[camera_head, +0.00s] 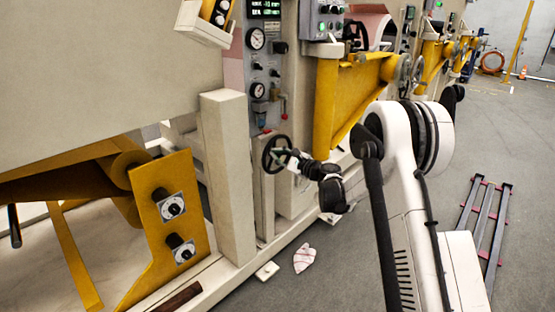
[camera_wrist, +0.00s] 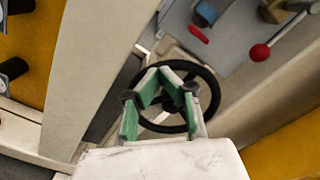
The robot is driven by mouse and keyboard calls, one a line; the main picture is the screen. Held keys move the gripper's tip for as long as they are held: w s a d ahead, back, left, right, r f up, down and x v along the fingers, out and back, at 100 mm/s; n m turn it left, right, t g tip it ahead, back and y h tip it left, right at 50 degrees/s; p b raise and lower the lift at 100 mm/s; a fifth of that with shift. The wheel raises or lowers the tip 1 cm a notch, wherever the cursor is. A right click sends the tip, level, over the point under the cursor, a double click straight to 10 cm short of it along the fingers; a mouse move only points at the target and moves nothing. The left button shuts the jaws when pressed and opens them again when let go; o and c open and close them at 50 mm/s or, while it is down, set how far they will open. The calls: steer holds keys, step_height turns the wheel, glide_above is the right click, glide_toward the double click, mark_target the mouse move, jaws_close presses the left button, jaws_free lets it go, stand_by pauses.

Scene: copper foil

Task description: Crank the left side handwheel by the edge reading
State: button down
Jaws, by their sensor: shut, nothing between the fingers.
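The handwheel (camera_head: 269,164) is a black spoked wheel on the near side of the cream machine, below a grey gauge panel. My gripper (camera_head: 291,158) is at its right side in the head view. In the wrist view, the handwheel's black rim (camera_wrist: 211,86) lies behind my gripper (camera_wrist: 160,70). The green-padded fingers converge at their tips, over the wheel's upper middle, and hold nothing. I cannot tell whether they touch the wheel. A dark display with green text (camera_head: 265,8) tops the panel; its digits are too small to read surely.
A cream post (camera_head: 228,175) and a yellow plate with two black knobs (camera_head: 170,222) stand left of the wheel. A red-ball lever (camera_wrist: 260,52) is above right in the wrist view. Cloth (camera_head: 304,258) lies on the floor.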

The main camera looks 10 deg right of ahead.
step_height(320, 180, down, 12)
steer(key=shift+w+d+r, duration=0.2)
steer(key=shift+w+d, duration=0.1)
steer(key=shift+d, duration=0.05)
stand_by(0.5)
